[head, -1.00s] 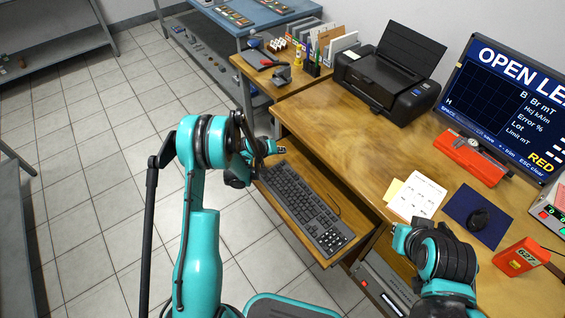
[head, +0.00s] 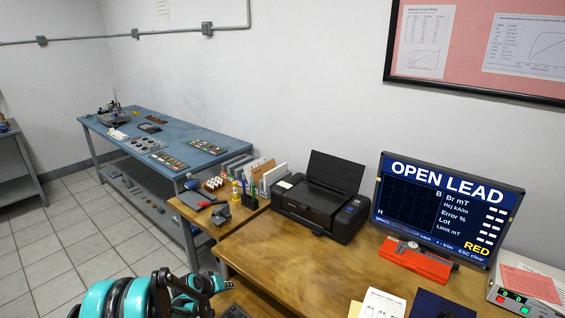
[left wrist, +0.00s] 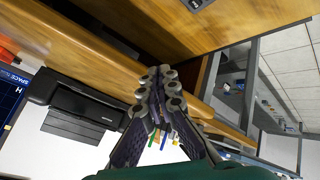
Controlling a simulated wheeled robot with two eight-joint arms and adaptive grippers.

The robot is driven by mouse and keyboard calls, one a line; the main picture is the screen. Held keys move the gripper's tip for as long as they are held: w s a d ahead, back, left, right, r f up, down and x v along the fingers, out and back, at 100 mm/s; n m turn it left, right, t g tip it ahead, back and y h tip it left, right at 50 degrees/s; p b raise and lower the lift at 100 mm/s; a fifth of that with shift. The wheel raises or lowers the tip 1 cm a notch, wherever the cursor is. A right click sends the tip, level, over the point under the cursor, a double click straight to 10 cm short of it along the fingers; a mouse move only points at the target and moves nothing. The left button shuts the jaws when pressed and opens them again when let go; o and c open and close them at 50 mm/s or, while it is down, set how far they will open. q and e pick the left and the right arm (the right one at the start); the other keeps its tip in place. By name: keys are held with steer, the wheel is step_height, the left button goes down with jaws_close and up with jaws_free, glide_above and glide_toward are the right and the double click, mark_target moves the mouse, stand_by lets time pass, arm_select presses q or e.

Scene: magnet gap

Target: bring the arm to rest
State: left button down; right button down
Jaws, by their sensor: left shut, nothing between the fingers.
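My left arm shows at the bottom left of the head view, with the left gripper (head: 214,284) small and partly hidden behind the teal and black joints. In the left wrist view the same gripper (left wrist: 159,82) has its two dark fingers together with nothing between them. It is over the front edge area of the wooden desk (head: 270,250), apart from the things on it. My right arm and gripper are not in view.
A blue workbench (head: 190,150) stands by the wall. Tiled floor at left is free.

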arm_select(q)
steer(key=s+d+r+m+y, duration=0.2)
steer(key=s+d+r, duration=0.1)
steer(key=s+r, duration=1.35)
steer(key=s+r+m+y, duration=0.1)
steer(key=s+r, duration=0.1)
steer(key=s, duration=1.6)
steer(key=shift+a+g+y, duration=0.2)
steer(key=shift+g+y, duration=0.1)
steer(key=shift+g, duration=0.1)
